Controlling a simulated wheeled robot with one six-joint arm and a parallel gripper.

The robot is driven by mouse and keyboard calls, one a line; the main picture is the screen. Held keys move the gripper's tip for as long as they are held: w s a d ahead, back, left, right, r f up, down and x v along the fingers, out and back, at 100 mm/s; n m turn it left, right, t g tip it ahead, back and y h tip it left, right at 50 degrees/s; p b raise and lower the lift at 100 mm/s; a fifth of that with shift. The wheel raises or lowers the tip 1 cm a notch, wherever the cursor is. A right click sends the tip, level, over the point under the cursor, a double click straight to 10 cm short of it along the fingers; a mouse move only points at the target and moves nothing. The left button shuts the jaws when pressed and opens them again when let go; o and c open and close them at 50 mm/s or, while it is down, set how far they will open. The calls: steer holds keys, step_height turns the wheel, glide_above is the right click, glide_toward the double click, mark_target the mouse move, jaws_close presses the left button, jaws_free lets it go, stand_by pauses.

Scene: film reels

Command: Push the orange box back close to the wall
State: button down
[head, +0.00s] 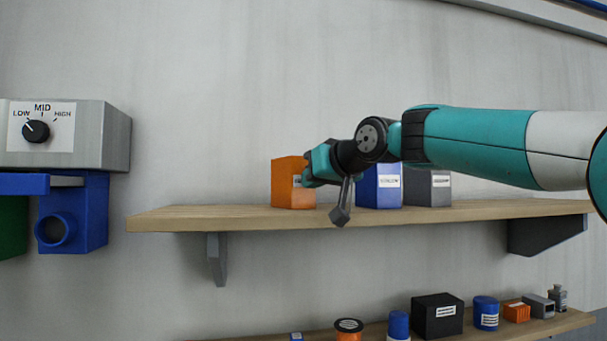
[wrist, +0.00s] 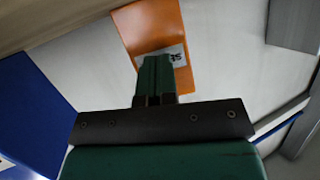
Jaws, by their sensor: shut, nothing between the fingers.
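The orange box (head: 287,186) stands on the upper wooden shelf (head: 240,219), left of the blue box. In the wrist view the orange box (wrist: 150,30) shows just beyond my fingers, with a white label on its near face. My gripper (wrist: 155,62) is shut and empty, its fingertips over the label. I cannot tell whether the fingertips touch the box. In the head view my gripper (head: 310,177) covers the right part of the orange box. The gap between the box and the wall is hidden.
A blue box (head: 380,188) and a grey box (head: 428,190) stand on the shelf right of the orange box. A grey dial unit (head: 85,135) is on the wall at left. Several items, including a black box (head: 437,316), stand on a lower shelf. The shelf's left end is bare.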

steer(key=shift+w+a+r+p, duration=0.1)
steer(key=shift+w+a+p, duration=0.15)
steer(key=shift+w+p, duration=0.6)
steer(key=shift+w+r+p, duration=0.15)
steer(key=shift+p, duration=0.2)
